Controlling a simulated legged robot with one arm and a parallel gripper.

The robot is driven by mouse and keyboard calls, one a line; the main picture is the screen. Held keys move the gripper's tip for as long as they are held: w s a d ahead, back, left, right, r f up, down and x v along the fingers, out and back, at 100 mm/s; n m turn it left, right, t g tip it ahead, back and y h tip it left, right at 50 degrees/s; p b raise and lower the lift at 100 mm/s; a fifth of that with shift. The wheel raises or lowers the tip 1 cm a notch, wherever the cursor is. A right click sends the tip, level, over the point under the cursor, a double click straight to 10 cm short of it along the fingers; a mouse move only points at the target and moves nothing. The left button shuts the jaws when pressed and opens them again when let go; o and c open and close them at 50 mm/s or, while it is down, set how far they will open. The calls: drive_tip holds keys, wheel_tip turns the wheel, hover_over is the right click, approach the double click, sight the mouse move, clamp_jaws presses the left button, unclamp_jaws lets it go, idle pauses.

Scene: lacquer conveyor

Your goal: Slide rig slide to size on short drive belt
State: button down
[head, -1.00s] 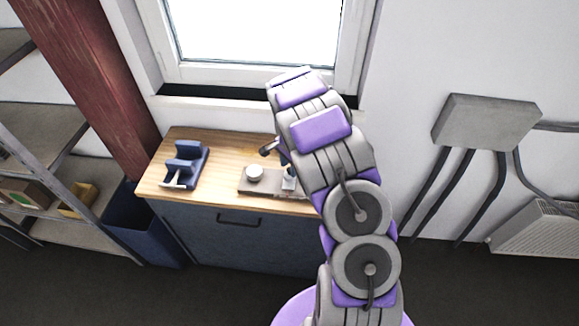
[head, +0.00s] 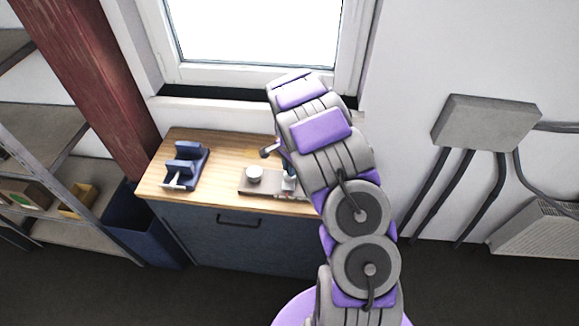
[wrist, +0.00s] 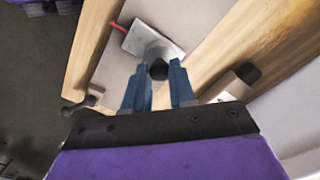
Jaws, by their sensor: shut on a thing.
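The rig has a flat grey base (head: 256,187) on the wooden worktop, partly hidden by my arm in the head view. A pale metal slide block (wrist: 150,42) with a small red pointer (wrist: 118,26) shows in the wrist view. A dark round knob (wrist: 158,70) stands at its near edge. My gripper (wrist: 159,66) has its blue fingers on either side of this knob and is shut on it. In the head view my arm hides most of the gripper. I cannot make out a short drive belt or a size mark.
A blue holder (head: 185,165) stands on the left of the worktop (head: 222,150), with bare wood between. A black-ended pale part (wrist: 240,80) lies close right of the fingers in the wrist view. The window wall is behind.

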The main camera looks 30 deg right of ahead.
drive_tip(key=shift+s+d+p, duration=0.15)
drive_tip(key=shift+s+d, duration=0.3)
drive_tip(key=shift+d, duration=0.25)
drive_tip(key=shift+s+d+p, duration=0.15)
drive_tip(key=shift+s+d, duration=0.3)
drive_tip(key=shift+d, duration=0.25)
drive_tip(key=c, duration=0.9)
unclamp_jaws()
drive_tip(key=shift+c, duration=0.2)
drive_tip(key=shift+r, duration=0.1)
wheel_tip(320, 180, up, 17)
drive_tip(key=p, duration=0.1)
drive_tip(key=shift+p, duration=0.4)
